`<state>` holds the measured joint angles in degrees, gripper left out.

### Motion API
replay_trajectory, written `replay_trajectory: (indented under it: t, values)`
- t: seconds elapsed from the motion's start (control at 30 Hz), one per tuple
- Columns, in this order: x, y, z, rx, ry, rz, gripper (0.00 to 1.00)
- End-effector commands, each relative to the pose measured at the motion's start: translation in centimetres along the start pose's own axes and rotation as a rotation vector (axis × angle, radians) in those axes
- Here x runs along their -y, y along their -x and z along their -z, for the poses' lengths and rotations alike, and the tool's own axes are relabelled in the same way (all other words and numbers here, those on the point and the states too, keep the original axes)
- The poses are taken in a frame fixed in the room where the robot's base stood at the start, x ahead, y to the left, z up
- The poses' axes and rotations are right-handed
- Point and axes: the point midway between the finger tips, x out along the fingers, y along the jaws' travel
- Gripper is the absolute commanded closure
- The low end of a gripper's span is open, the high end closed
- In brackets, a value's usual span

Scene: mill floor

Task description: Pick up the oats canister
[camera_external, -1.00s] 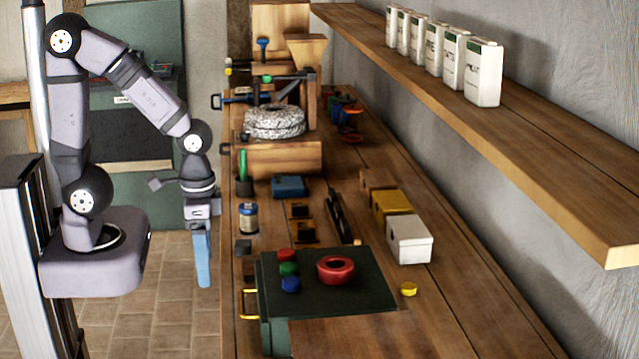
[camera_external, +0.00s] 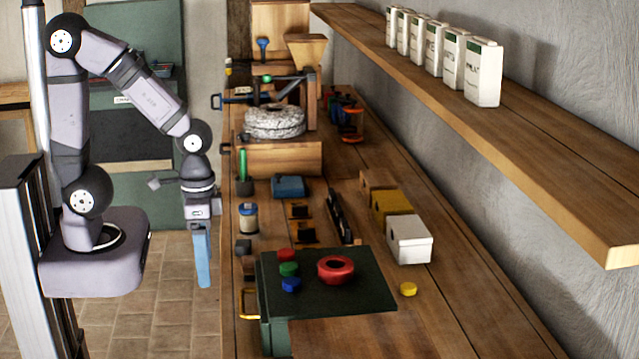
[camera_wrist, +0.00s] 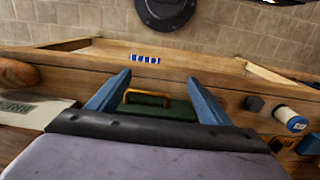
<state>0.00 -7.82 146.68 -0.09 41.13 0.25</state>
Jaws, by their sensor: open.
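A row of several white canisters with dark lettering and green on top stands on the wall shelf (camera_external: 560,185) at the upper right of the external view. The labels are small; the one second from the near end, which seems to read as the oats canister (camera_external: 453,62), is not certain. It stands upright between its neighbours. No canister shows in the wrist view. My gripper (camera_external: 203,283) points down, left of the bench, far from and below the shelf. In the wrist view its two blue fingers (camera_wrist: 157,85) are apart with nothing held between them.
The bench (camera_external: 330,185) carries a millstone (camera_external: 274,122), a blue-lidded jar (camera_external: 248,217), a white box (camera_external: 410,240), a dark green chest (camera_external: 335,300) with a red ring (camera_external: 336,269) on top, and a yellow cap (camera_external: 408,289). The shelf's near end is clear.

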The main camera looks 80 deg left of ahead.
Motion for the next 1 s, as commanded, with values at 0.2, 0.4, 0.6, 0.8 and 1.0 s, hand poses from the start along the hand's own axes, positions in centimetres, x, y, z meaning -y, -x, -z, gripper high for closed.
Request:
replay_trajectory:
  t: [0.2,0.4,0.6,0.8,1.0]
  values:
    - [0.0,0.0,0.0,0.000,0.000,0.000,0.37]
    - [0.0,0.1,0.0,-0.001,0.000,0.000,0.37]
    - [0.0,1.7,0.2,-0.006,0.000,0.000,0.37]
    - [0.0,4.8,0.2,-0.007,0.000,0.000,0.37]
    - [-0.2,3.9,-0.2,0.062,0.193,-0.094,0.37]
